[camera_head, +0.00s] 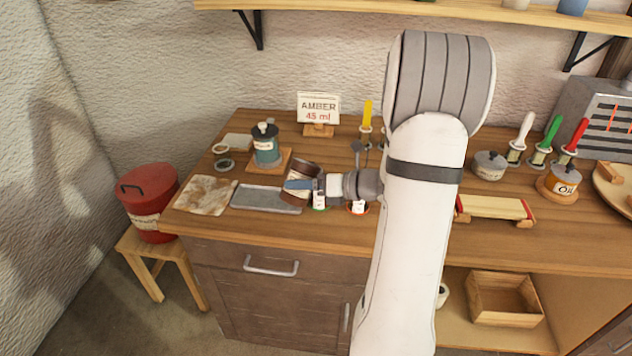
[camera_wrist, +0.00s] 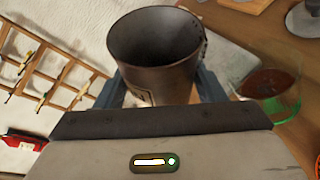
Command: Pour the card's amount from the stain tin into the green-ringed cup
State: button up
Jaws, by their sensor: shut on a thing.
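My gripper (camera_head: 303,185) is shut on the brown stain tin (camera_head: 300,170). In the head view the tin looks tilted above the bench, close to the green-ringed cup (camera_head: 320,204). In the wrist view the tin (camera_wrist: 155,50) sits between my fingers (camera_wrist: 160,90), its mouth open and its inside dark; I cannot make out the stain level. The clear cup (camera_wrist: 270,95) stands to the right of the tin there, with reddish-brown liquid in it and a green tint. No stream shows. The card (camera_head: 318,107) reads "AMBER 45 ml".
A metal tray (camera_head: 265,199) and a stained cloth (camera_head: 205,194) lie left of the cup. A red-ringed cup (camera_head: 357,208) stands just right of it, partly behind my arm. The bench's front edge is close.

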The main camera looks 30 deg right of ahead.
jog(key=f+b, duration=0.2)
jog(key=a+f+n+b, duration=0.1)
jog(key=f+b, duration=0.1)
jog(key=f+n+h+b, duration=0.1)
jog(key=f+b, duration=0.1)
jog(key=shift+s+a+b, duration=0.4)
jog(key=shift+a+f+n+b, duration=0.2)
jog(key=shift+n+b, duration=0.1)
jog(key=shift+b, duration=0.1)
jog(key=n+h+b, duration=0.1)
jog(key=b, duration=0.1)
jog(key=a+n+h+b, duration=0.1)
jog(key=b, duration=0.1)
jog(key=shift+s+a+t, duration=0.3)
jog(key=shift+s, duration=0.1)
